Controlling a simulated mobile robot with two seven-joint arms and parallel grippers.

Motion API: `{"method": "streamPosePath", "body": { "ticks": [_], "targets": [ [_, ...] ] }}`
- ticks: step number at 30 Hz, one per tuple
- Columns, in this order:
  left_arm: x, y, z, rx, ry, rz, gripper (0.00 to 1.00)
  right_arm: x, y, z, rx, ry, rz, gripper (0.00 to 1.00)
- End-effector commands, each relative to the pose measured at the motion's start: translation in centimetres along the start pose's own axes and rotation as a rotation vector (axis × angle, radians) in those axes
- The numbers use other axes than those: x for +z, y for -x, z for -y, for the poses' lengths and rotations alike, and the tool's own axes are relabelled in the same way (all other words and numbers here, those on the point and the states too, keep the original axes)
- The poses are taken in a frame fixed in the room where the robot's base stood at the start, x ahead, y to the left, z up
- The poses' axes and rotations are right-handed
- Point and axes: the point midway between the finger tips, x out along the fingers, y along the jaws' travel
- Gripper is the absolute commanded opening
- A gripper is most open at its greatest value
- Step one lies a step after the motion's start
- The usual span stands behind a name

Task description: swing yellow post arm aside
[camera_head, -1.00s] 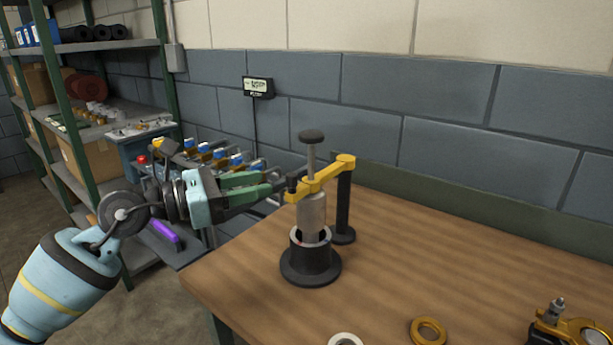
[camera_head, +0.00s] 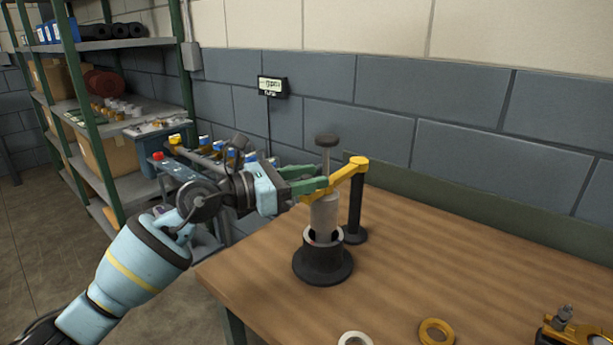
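The yellow post arm (camera_head: 346,172) is joined to the top of a black post (camera_head: 356,208) at its right end. It reaches left and toward me, across a grey cylinder (camera_head: 324,214) that stands in a black round base (camera_head: 323,262). A dark-capped plunger (camera_head: 327,148) rises above the arm. My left gripper (camera_head: 322,183) comes in from the left with its green fingers at the arm's free left end, overlapping it in the picture. Whether the fingers touch it, and the gap between them, are unclear. My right gripper is not in view.
On the wooden table (camera_head: 450,245) lie a pale ring (camera_head: 355,339), a yellow ring (camera_head: 436,331) and a yellow-and-black fixture (camera_head: 575,331) at the front right. A shelf rack (camera_head: 95,130) stands at the left. The table's right middle is clear.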

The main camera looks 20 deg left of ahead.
Motion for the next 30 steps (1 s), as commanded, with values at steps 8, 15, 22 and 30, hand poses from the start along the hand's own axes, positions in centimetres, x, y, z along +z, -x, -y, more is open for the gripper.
{"method": "streamPosePath", "body": {
  "ticks": [8, 15, 22, 30],
  "targets": [
    [0.0, 0.0, 0.0, 0.0, 0.0, 0.0, 0.25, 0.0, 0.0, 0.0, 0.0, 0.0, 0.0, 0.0],
    [0.0, 0.0, 0.0, 0.001, 0.0, 0.0, 0.0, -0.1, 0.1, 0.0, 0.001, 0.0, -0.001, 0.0],
    [-0.1, 0.1, -0.1, -0.001, 0.0, 0.0, 0.0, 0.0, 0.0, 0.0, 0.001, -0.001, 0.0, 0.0],
    [-0.4, 0.5, -0.6, -0.044, 0.001, 0.001, 0.0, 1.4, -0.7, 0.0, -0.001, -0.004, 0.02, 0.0]
  ]
}}
